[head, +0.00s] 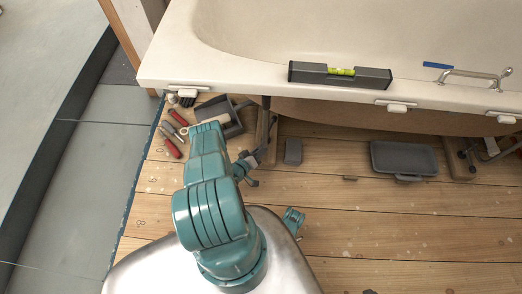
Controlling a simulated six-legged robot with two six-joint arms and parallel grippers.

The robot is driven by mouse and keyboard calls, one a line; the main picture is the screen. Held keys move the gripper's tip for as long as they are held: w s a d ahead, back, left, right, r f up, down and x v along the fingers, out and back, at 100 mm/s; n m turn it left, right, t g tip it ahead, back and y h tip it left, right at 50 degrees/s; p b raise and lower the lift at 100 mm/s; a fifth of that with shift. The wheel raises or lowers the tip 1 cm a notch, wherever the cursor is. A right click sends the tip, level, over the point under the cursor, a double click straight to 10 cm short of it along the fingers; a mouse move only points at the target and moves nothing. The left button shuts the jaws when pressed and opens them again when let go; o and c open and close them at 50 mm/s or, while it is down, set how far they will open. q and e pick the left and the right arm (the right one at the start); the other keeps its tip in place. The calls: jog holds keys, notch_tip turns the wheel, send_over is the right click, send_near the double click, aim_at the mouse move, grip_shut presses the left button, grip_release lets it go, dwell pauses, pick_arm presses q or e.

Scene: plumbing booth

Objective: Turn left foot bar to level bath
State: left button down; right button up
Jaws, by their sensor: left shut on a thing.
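The white bath (300,40) spans the top of the head view, its apron off and its underside open. A dark grey spirit level (308,73) with a green vial lies along its rim; the bubble is too small to read. The left foot (264,128) stands under the bath on the plank floor. My left gripper (254,164) is low beside this foot, shut on the left foot bar, which is mostly hidden by the gripper and arm.
A grey dustpan (232,128) and red-handled tools (172,148) lie left of the foot. A grey block (293,151) and grey tray (404,158) stand right of it. Another foot (483,150) shows at far right. The front floor (410,235) is mostly clear.

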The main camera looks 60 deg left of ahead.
pick_arm(q)
jog(key=shift+a+r+h, duration=0.1)
jog(key=shift+r+h, duration=0.1)
jog(key=shift+h, duration=0.1)
dwell(0.4)
jog(key=c, duration=1.1)
grip_release()
jog(key=shift+r, duration=0.1)
jog(key=shift+c, duration=0.2)
